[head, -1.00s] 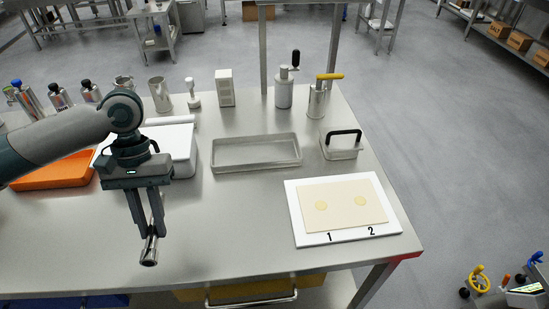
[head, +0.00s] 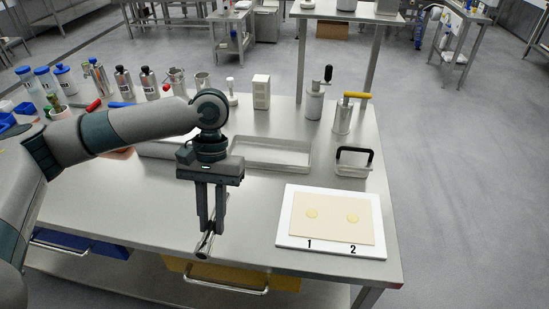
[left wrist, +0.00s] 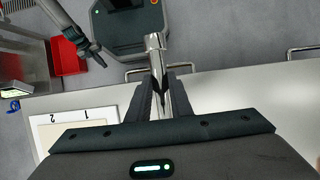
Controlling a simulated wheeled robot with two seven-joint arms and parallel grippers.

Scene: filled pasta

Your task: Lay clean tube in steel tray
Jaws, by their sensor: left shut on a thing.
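The steel tray (head: 275,154) lies on the table in the head view, a shallow, empty rectangle behind and to the right of my left gripper. My left gripper (head: 209,233) points down and is shut on a shiny metal tube (head: 204,246), held in front of the tray and apart from it. In the left wrist view the tube (left wrist: 154,46) sticks out beyond the fingers; its other end is hidden by the gripper. What looks like my right gripper (left wrist: 90,48) shows small at the upper left there; its finger state is unclear.
A white board (head: 285,232) with a pasta sheet, marked 1 and 2, lies right of the gripper. A black-handled steel box (head: 353,170) stands right of the tray. Bottles and canisters (head: 315,103) line the back. The table front between gripper and board is bare.

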